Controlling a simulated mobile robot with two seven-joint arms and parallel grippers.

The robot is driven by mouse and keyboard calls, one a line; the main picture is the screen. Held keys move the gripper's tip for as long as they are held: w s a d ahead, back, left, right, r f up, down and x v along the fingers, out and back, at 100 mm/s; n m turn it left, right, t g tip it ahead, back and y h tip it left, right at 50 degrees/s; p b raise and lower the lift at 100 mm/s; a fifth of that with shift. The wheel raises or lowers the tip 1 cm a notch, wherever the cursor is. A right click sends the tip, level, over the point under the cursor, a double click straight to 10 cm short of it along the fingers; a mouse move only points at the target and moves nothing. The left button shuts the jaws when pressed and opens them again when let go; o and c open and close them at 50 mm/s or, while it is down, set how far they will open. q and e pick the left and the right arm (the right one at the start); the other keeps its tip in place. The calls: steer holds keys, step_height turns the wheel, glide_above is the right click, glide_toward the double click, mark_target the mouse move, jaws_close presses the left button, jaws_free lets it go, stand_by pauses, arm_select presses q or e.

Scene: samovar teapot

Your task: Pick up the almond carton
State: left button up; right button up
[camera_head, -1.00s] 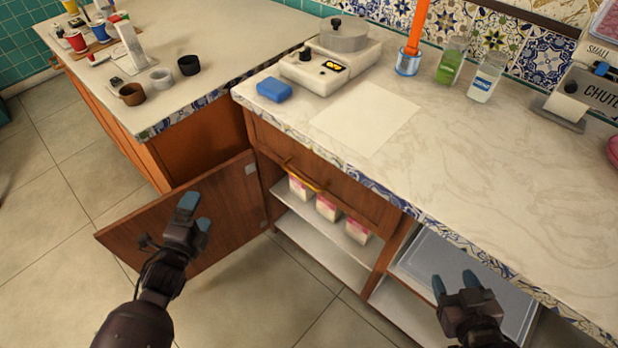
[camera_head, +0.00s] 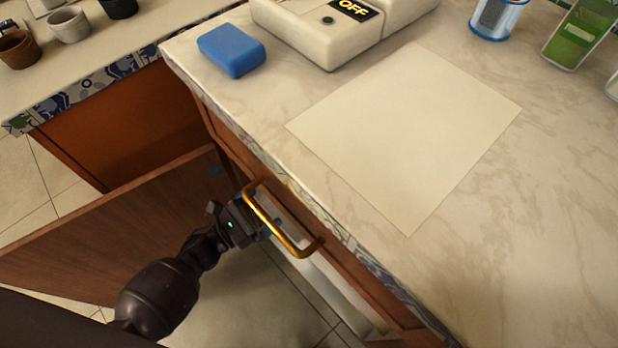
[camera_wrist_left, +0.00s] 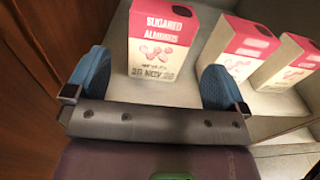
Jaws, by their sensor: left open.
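The almond carton (camera_wrist_left: 160,42) shows in the left wrist view, pink and cream with "Sugared Almonds" printed on it. It stands upright on a white shelf (camera_wrist_left: 185,93) inside the lower cabinet. My left gripper (camera_wrist_left: 158,82) is open, with one blue finger on each side of the carton's lower front in the picture. I cannot tell whether the fingers touch it. In the head view my left gripper (camera_head: 262,222) reaches in under the counter beside the brass handle. The carton is hidden there. My right gripper is not in view.
Two similar cartons (camera_wrist_left: 244,45) (camera_wrist_left: 290,62) stand to the right on the shelf. The brass drawer handle (camera_head: 262,212) sticks out close to my left gripper. The open cabinet door (camera_head: 110,235) is to the left. The countertop (camera_head: 500,240) is above.

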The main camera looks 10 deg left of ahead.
arm_select(q)
steer(key=x, duration=0.5)
steer(key=shift+w+d+r+b, duration=0.1)
steer(key=shift+d+b, duration=0.05)
steer(key=shift+b, duration=0.2)
steer(key=x, duration=0.3)
steer(key=b+x, duration=0.1)
steer(key=shift+d+f, duration=0.25)
steer(key=shift+f, duration=0.1)
steer(key=shift+w+d, duration=0.15)
steer(key=shift+w, duration=0.15)
steer(key=shift+w+r, duration=0.15)
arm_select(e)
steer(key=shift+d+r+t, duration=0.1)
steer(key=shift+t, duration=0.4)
